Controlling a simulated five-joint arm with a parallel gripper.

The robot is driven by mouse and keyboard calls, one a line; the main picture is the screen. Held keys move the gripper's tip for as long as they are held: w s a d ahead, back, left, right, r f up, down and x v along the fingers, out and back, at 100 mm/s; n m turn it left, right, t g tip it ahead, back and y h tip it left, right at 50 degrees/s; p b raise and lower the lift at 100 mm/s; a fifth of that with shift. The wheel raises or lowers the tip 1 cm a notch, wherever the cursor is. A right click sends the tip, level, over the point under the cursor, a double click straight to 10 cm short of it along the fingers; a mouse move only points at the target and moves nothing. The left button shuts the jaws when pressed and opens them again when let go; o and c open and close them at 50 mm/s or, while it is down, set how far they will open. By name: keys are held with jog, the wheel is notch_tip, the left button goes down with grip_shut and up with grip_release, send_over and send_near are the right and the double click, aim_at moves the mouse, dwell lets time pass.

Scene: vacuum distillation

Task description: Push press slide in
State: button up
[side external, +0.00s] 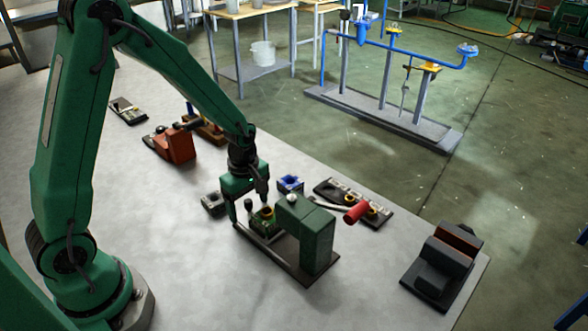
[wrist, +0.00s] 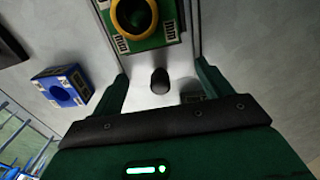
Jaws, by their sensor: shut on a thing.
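The green press (side external: 305,235) stands on a dark base plate. Its slide carries a green block with a brass ring (side external: 264,216), outside the press on its left side. The same green block shows at the top of the wrist view (wrist: 120,40). A dark round knob (wrist: 160,82) stands on the pale slide plate (wrist: 178,50). My gripper (side external: 250,203) is low over the slide's outer end, pointing down, with its fingers on either side of the knob. In the wrist view my gripper (wrist: 162,73) is shut on the knob; the exact contact is hard to see.
A blue block (side external: 290,184) and a tray with a red-handled tool (side external: 356,212) lie behind the press. A grey block (side external: 214,203) sits left of the slide. A black fixture (side external: 440,265) stands at right, an orange one (side external: 180,146) at far left. The front tabletop is clear.

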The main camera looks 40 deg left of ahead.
aim_at(258, 209)
jog(key=shift+d, duration=1.6)
jog(key=o, duration=0.8)
jog(key=shift+o, duration=0.2)
jog(key=shift+r, duration=3.5)
